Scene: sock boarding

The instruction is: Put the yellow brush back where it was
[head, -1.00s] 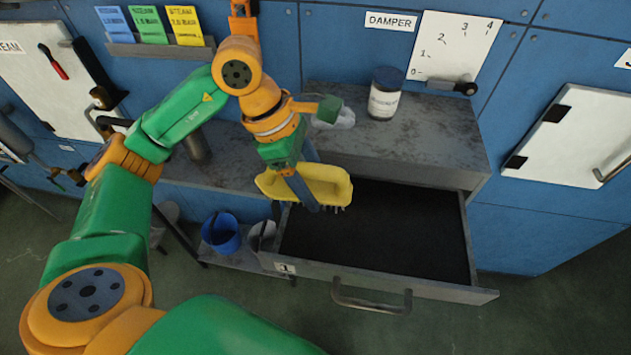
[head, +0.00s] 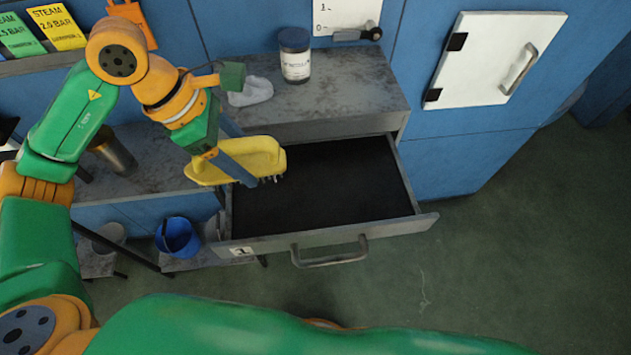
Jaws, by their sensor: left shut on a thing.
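The yellow brush (head: 262,152) is held in my left gripper (head: 245,178), with its bristles facing down. The gripper is shut on it. The brush is at the left edge of an open drawer, above the drawer's rim as far as I can tell. The drawer (head: 320,190) is pulled out, has a dark bottom, looks empty, and bears a label "1" on its front. Its handle (head: 330,254) faces me. My right gripper is not in view.
A jar (head: 295,62) with a dark lid and a crumpled grey-white cloth (head: 250,92) stand on the worktop (head: 350,90) behind the drawer. A blue bucket (head: 178,240) is at lower left. A white hatch (head: 497,60) is on the blue wall at right. The floor at right is clear.

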